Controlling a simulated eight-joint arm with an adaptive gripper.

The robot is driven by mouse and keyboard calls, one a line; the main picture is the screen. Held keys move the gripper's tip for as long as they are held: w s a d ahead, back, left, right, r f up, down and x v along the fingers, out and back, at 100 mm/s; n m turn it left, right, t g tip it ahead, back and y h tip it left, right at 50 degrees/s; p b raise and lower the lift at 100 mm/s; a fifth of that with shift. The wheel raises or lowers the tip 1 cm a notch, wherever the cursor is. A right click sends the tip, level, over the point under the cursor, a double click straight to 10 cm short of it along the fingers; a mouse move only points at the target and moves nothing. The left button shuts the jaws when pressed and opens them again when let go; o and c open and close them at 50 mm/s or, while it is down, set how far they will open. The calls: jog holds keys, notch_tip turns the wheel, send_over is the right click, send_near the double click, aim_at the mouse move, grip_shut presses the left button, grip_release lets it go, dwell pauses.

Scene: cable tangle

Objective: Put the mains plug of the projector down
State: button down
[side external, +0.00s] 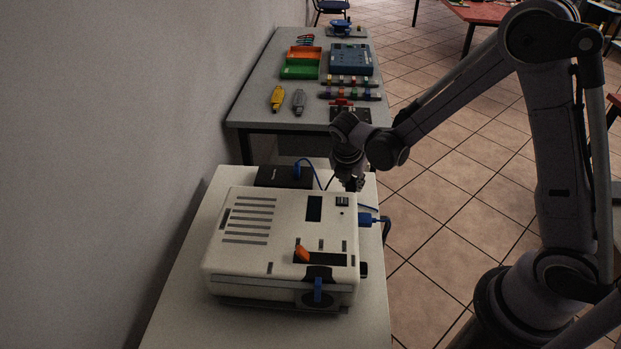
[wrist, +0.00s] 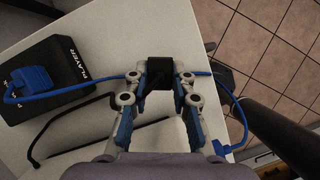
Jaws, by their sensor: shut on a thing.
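My gripper (wrist: 160,76) is shut on a small black plug (wrist: 160,69), which I take to be the mains plug, in the wrist view. In the side external view my gripper (side external: 353,184) is low over the right edge of the white table, just behind the projector (side external: 265,225); the plug cannot be made out there. The projector is a large white box with a blue connector (side external: 367,219) on its right side. Whether the held plug touches the table is unclear.
A black box marked PLAYER (wrist: 62,75), with a blue plug (wrist: 30,80) on it, stands left of my gripper. A blue cable (wrist: 92,84) runs from there past my gripper. A black cable (wrist: 62,147) lies nearby. The white table (side external: 180,300) ends close on the right.

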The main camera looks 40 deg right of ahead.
jog(key=shift+f, duration=1.3)
jog(key=shift+f, duration=0.15)
jog(key=c, duration=1.1)
grip_release()
jog(key=shift+c, duration=0.2)
jog(key=v, duration=1.2)
jog(key=s+r+m+t+y, duration=0.4)
jog(key=s+r+m, duration=0.3)
jog(key=s+m, duration=0.6)
jog(key=m+t, duration=0.1)
jog(key=m, duration=0.8)
jog(key=shift+r+t, duration=0.15)
jog(key=shift+t, duration=0.15)
